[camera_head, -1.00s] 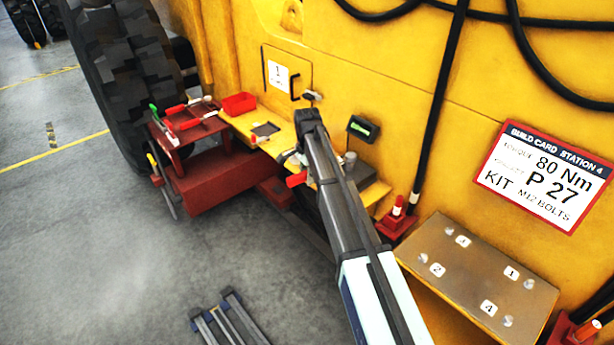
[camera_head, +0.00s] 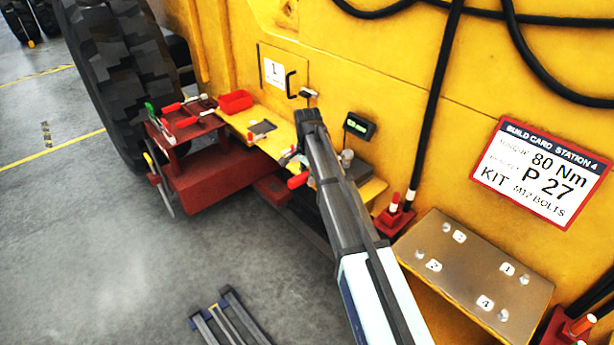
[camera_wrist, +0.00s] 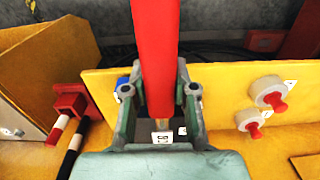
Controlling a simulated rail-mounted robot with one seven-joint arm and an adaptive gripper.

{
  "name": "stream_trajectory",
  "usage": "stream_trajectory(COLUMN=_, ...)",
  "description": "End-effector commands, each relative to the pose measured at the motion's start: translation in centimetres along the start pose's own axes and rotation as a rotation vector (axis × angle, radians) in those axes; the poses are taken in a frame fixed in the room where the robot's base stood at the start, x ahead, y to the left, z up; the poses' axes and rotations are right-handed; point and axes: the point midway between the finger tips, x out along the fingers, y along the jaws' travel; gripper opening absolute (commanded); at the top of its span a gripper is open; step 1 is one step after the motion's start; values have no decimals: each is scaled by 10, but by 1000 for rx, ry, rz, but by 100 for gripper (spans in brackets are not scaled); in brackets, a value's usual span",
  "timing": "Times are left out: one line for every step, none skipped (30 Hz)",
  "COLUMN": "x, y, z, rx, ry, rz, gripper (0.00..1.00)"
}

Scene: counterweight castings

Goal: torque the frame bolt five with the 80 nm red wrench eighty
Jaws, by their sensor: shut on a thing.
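My gripper (camera_wrist: 159,92) is shut on a red-handled wrench (camera_wrist: 155,45), which stands upright between the fingers in the wrist view. In the head view my gripper (camera_head: 293,160) is over the yellow ledge, partly behind my arm, and the red handle (camera_head: 298,181) sticks out at its lower left. A small white tag (camera_wrist: 162,138) with a dark mark that looks like a 5 lies below the wrench in the wrist view. I cannot make out bolt five or whether the wrench touches it. A metal plate (camera_head: 470,270) carries bolts tagged 1 to 4.
A red cart (camera_head: 185,135) with red-handled tools stands left of the ledge, by a large tyre. A red bin (camera_head: 236,101) and a display with green text (camera_head: 359,127) sit behind. Two pale round pieces with red knobs (camera_wrist: 270,92) are right of my gripper.

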Motion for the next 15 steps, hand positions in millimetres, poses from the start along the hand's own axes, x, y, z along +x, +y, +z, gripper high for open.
stream_trajectory(x=-1, y=0, z=0, rx=0, ry=1, rz=-1, gripper=0)
stream_trajectory(x=-1, y=0, z=0, rx=0, ry=1, rz=-1, gripper=0)
stream_trajectory(x=-1, y=0, z=0, rx=0, ry=1, rz=-1, gripper=0)
stream_trajectory(x=-1, y=0, z=0, rx=0, ry=1, rz=-1, gripper=0)
stream_trajectory(x=-1, y=0, z=0, rx=0, ry=1, rz=-1, gripper=0)
stream_trajectory(x=-1, y=0, z=0, rx=0, ry=1, rz=-1, gripper=0)
stream_trajectory(x=-1, y=0, z=0, rx=0, ry=1, rz=-1, gripper=0)
stream_trajectory(x=-1, y=0, z=0, rx=-1, ry=1, rz=-1, gripper=0)
stream_trajectory(x=-1, y=0, z=0, rx=-3, ry=1, rz=-1, gripper=0)
stream_trajectory(x=-1, y=1, z=0, rx=-5, ry=0, rz=-1, gripper=0)
stream_trajectory(x=-1, y=2, z=0, rx=-7, ry=1, rz=-1, gripper=0)
stream_trajectory(x=-1, y=2, z=0, rx=-11, ry=0, rz=-1, gripper=0)
stream_trajectory(x=-1, y=3, z=0, rx=-14, ry=0, rz=-1, gripper=0)
stream_trajectory(x=-1, y=4, z=0, rx=-18, ry=0, rz=-1, gripper=0)
stream_trajectory(x=-1, y=5, z=0, rx=-24, ry=0, rz=-1, gripper=0)
